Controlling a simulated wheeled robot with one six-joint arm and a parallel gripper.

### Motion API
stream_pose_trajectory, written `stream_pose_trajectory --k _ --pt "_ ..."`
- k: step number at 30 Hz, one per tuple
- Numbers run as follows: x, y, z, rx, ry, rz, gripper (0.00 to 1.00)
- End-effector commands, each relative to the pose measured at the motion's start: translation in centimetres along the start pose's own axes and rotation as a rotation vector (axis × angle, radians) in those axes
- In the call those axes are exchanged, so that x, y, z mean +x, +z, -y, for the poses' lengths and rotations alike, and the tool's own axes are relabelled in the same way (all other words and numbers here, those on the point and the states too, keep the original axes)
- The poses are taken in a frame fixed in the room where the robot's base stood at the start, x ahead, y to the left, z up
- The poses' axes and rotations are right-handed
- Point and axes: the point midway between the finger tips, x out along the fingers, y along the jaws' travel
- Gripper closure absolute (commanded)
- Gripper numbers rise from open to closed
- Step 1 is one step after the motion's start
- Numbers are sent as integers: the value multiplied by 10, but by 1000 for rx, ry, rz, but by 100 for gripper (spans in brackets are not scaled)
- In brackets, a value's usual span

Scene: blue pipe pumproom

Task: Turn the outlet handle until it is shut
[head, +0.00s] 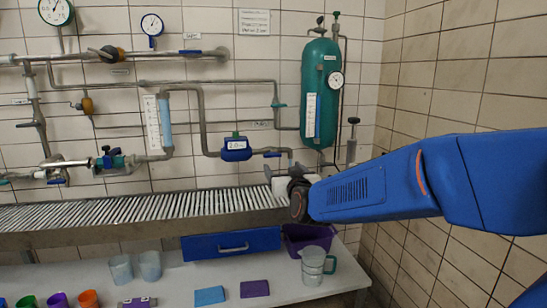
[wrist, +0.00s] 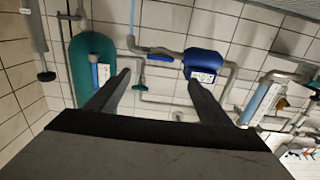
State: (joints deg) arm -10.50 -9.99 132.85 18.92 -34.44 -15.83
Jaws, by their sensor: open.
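A small blue lever handle (head: 272,155) sits on the pipe just right of the blue meter (head: 236,149). I take it for the outlet handle, but no readable label confirms this. In the wrist view, which looks upside down, the blue handle (wrist: 160,57) lies left of the blue meter (wrist: 203,62). My gripper (wrist: 159,78) is open and empty, its two dark fingers spread either side of the handle in the picture. Whether the fingers reach its depth cannot be told. In the head view my gripper (head: 270,173) is just below the handle, partly hidden by my wrist.
A green tank (head: 320,93) hangs on the wall at right. A teal valve handle (head: 278,105) is on the pipe above. A slatted grey shelf (head: 130,209) runs below the pipes. A bench below holds cups, a purple bin (head: 305,237) and a jug (head: 313,266).

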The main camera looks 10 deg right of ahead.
Motion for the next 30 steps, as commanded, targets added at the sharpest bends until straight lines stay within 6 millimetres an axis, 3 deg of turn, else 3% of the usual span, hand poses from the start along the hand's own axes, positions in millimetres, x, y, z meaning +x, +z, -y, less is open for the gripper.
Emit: stream_pose_trajectory --k 24,30 --pt "127 2 0 -1 -1 3 27" --pt "149 1 0 -1 -1 2 27"
